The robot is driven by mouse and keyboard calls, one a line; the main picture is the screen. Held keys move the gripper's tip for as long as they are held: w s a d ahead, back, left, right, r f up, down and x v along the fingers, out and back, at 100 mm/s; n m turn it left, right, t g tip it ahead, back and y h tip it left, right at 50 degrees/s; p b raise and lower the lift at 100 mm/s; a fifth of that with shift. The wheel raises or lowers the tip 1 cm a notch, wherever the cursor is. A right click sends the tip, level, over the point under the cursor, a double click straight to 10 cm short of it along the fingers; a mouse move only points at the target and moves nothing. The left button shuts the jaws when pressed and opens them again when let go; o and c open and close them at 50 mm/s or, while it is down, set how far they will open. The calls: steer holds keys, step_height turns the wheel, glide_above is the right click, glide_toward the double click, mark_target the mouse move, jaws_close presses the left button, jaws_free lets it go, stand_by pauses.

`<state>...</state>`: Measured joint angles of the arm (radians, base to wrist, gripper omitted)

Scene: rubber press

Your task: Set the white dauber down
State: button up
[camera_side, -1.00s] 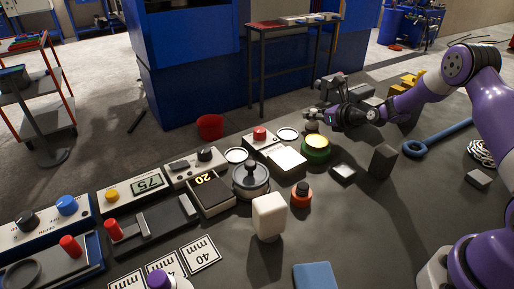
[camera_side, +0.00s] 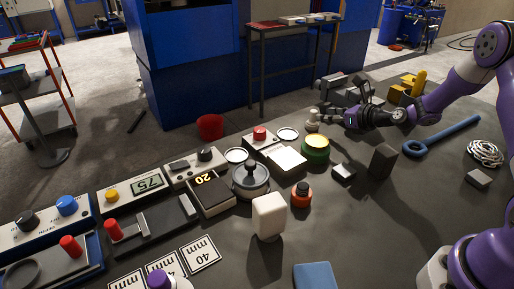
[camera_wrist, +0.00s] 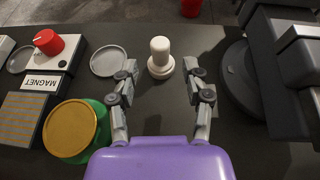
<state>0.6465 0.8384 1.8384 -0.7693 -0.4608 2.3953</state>
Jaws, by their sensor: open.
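The white dauber (camera_wrist: 160,58) stands upright on the dark table in the wrist view, its round knob on top of a wider base. It also shows in the side view (camera_side: 312,116), just left of my gripper (camera_side: 334,116). In the wrist view my gripper (camera_wrist: 163,84) is open, its two fingers spread wide apart. The dauber stands beyond and between the fingertips, and neither finger appears to touch it.
A green pad with a yellow top (camera_wrist: 72,130) is close to my left finger. A shallow grey dish (camera_wrist: 108,61) lies left of the dauber. A MAGNET box with a red knob (camera_wrist: 48,42) is further left. A dark round-based machine (camera_wrist: 240,80) stands close on the right.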

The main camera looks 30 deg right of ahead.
steer(key=v, duration=0.5)
steer(key=shift+s+r, duration=0.1)
steer(key=shift+s, duration=0.15)
steer(key=s+a+r+n+g+y, duration=0.1)
steer(key=s+a+r+n+g, duration=0.25)
steer(key=a+n, duration=0.45)
steer(key=s+a+r+n+g, duration=0.2)
steer(key=a+r+n, duration=0.2)
steer(key=n, duration=0.8)
steer(key=s+a+r+n+g+h, duration=0.1)
steer(key=s+n, duration=0.6)
steer(key=s+a+r+n+g+h, duration=0.1)
steer(key=s+a+r+n, duration=0.1)
steer(key=s+n, duration=0.5)
steer(key=shift+s+r+n, duration=0.2)
steer(key=shift+s+n, duration=0.05)
steer(key=shift+n, duration=0.15)
